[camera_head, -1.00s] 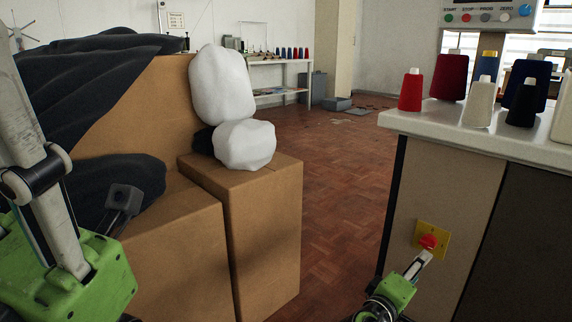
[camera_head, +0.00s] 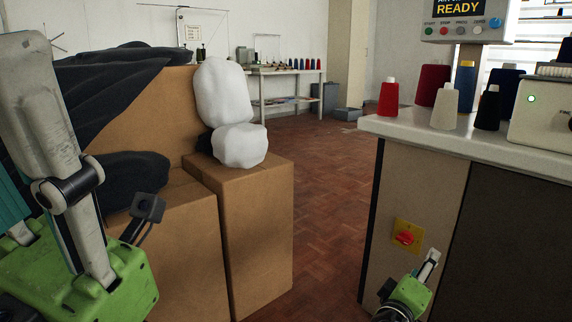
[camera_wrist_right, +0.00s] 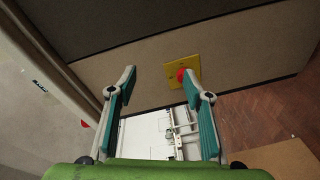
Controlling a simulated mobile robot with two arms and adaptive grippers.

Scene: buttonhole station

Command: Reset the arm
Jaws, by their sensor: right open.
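A red rotary switch (camera_head: 404,238) on a yellow plate (camera_head: 409,228) is mounted on the beige cabinet side. My right gripper (camera_head: 434,256) is just right of and below the switch in the head view, apart from it there. In the right wrist view my right gripper (camera_wrist_right: 160,82) is open and empty, its two fingers spread. The red switch (camera_wrist_right: 182,75) shows beside the tip of its right-hand finger; contact cannot be told. My left gripper (camera_head: 60,170) is large at the left edge, partly cut off; its opening is unclear.
Cardboard boxes (camera_head: 255,240) with white bundles (camera_head: 223,92) and dark cloth (camera_head: 115,75) stand on the left. The worktop (camera_head: 400,128) on the right bears thread cones and a machine. A display (camera_head: 459,8) reads READY. Open floor (camera_head: 325,190) lies between.

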